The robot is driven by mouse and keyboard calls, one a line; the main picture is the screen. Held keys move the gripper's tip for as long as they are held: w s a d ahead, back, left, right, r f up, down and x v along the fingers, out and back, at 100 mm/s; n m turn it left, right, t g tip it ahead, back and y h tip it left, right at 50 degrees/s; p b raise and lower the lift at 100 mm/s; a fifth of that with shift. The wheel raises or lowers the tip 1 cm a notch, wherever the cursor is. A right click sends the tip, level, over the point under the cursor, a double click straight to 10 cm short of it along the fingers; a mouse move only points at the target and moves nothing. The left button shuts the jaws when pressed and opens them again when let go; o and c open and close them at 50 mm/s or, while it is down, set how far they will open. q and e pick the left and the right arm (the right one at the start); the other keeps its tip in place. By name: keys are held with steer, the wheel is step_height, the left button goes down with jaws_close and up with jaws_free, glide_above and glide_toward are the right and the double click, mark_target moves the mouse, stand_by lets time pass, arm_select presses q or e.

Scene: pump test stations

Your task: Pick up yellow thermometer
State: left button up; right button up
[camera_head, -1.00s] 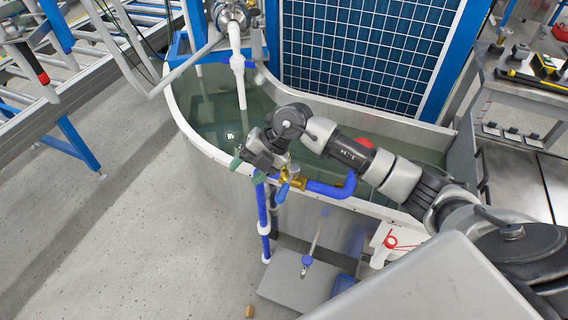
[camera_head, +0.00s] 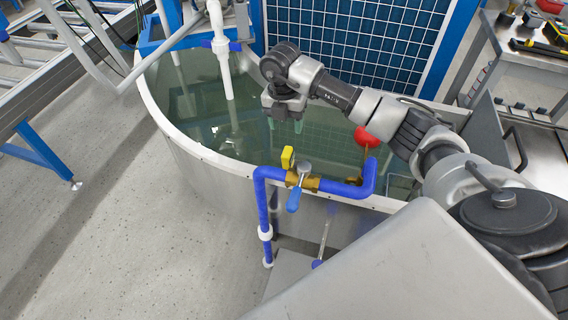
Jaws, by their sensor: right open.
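A small yellow block-like item (camera_head: 288,157), which looks like the yellow thermometer, stands at the near tank rim beside the brass valve; its lower end and what holds it are unclear. My right gripper (camera_head: 284,124) is open, its green-tipped fingers pointing down above the water. It is apart from the yellow item, above and beyond it in the picture, with nothing seen between the fingers. My left gripper is not in view.
The tank (camera_head: 193,143) holds greenish water. A blue pipe (camera_head: 262,203) with a blue-handled valve (camera_head: 294,199) runs along its near rim. A red ball-shaped float (camera_head: 366,137) is near my right arm. A white pipe (camera_head: 222,55) hangs over the water.

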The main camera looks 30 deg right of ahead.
mark_target(287, 150)
steer(key=shift+w+f+b, duration=0.2)
steer(key=shift+f+b, duration=0.05)
steer(key=shift+f, duration=0.3)
steer(key=shift+w+f+b, duration=0.2)
steer(key=shift+f, duration=0.35)
steer(key=f, duration=0.5)
steer(key=shift+s+d, duration=0.1)
steer(key=shift+s, duration=0.15)
steer(key=f, duration=0.5)
steer(key=shift+s+d+b, duration=0.1)
steer(key=shift+s+b, duration=0.1)
steer(key=shift+b, duration=0.2)
steer(key=shift+f, duration=0.1)
steer(key=c, duration=1)
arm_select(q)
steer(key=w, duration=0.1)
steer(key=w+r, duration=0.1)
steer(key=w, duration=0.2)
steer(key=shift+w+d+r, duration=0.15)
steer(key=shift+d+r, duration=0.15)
arm_select(e)
steer(key=shift+r, duration=0.2)
